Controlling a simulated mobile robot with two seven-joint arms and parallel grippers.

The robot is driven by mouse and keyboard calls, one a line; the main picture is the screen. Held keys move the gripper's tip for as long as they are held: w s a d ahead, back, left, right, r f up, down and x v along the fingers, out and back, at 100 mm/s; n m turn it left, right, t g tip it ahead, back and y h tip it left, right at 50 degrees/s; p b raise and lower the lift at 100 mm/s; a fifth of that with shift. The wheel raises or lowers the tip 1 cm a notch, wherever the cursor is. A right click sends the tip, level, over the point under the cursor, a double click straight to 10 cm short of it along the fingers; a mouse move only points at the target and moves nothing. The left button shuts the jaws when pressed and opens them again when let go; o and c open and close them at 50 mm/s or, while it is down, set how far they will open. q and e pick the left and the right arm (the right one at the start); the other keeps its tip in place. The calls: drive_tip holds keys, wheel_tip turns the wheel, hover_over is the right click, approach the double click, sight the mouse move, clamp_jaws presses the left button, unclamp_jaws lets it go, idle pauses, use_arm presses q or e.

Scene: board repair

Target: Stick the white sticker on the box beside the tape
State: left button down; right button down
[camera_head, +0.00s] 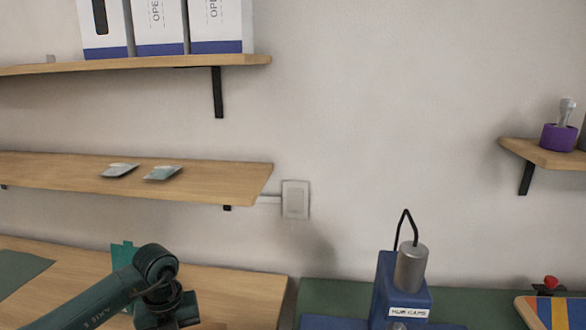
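Several white boxes with blue bottom bands (159,28) stand on the upper left shelf, their tops cut off by the picture edge. I cannot make out a loose white sticker or say for sure which thing is the tape. A purple round thing (557,138) with a grey piece standing in it sits on the right shelf. A blue device (385,285) at the bottom carries a white label (408,312). My dark green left arm (95,298) reaches in from the lower left; its fingers do not show. My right gripper is not in view.
Two small silvery packets (163,173) lie on the middle left shelf (230,180). A wooden table (235,290) and a green surface (330,296) run along the bottom. A striped board (555,312) is at the lower right. A wall switch (295,199) is in the middle.

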use_arm(q)
drive_tip(key=shift+f+b, duration=0.55)
drive_tip(key=shift+f, duration=0.25)
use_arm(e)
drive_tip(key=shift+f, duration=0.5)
use_arm(q)
drive_tip(key=shift+s+f, duration=0.1)
drive_tip(key=shift+f, duration=0.05)
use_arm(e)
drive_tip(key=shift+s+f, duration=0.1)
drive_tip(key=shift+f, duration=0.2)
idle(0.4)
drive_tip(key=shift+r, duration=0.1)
